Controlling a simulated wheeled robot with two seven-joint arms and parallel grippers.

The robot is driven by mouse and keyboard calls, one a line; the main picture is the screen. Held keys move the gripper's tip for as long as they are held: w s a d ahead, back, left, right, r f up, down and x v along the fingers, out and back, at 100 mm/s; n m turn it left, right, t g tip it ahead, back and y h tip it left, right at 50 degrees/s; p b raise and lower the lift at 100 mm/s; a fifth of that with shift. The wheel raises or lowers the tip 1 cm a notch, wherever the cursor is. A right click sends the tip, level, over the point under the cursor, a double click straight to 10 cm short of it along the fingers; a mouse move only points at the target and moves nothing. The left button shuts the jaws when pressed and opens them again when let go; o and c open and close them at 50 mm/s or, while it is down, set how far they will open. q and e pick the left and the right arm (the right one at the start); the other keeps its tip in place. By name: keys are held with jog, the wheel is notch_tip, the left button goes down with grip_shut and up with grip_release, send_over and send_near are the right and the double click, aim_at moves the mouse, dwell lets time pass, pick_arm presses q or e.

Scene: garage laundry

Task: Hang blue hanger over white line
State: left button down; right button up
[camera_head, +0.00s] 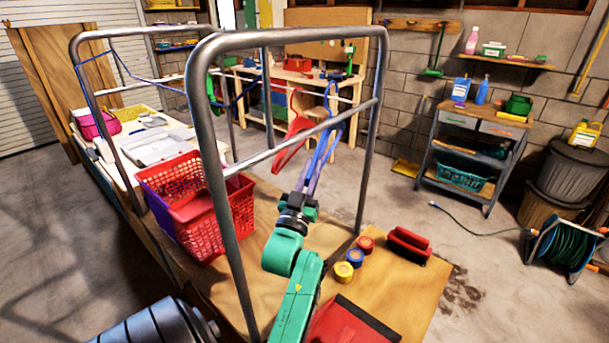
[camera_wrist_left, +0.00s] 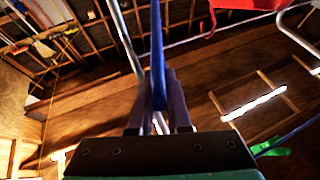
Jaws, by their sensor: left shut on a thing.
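My left gripper (camera_head: 320,160) is shut on a blue hanger (camera_head: 337,124). In the left wrist view the blue hanger (camera_wrist_left: 157,50) stands as a narrow upright bar between the two fingers (camera_wrist_left: 158,100). The white line (camera_head: 278,149) runs across the metal rack, rising to the right. In the head view the hanger overlaps the line near its right part; I cannot tell whether they touch. A red hanger (camera_head: 294,128) hangs beside the blue one, on its left. The right gripper is not in view.
The metal rack's tube frame (camera_head: 222,200) stands close to my left arm. A cart (camera_head: 477,124) stands at the right.

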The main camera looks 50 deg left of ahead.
pick_arm(q)
jog(key=shift+w+a+f+b, duration=0.1)
jog(key=shift+w+f+b, duration=0.8)
jog(key=shift+f, duration=0.15)
jog(key=shift+w+a+f+b, duration=0.1)
jog(key=shift+w+f+b, duration=0.8)
jog(key=shift+f, duration=0.15)
jog(key=c, duration=0.8)
grip_release()
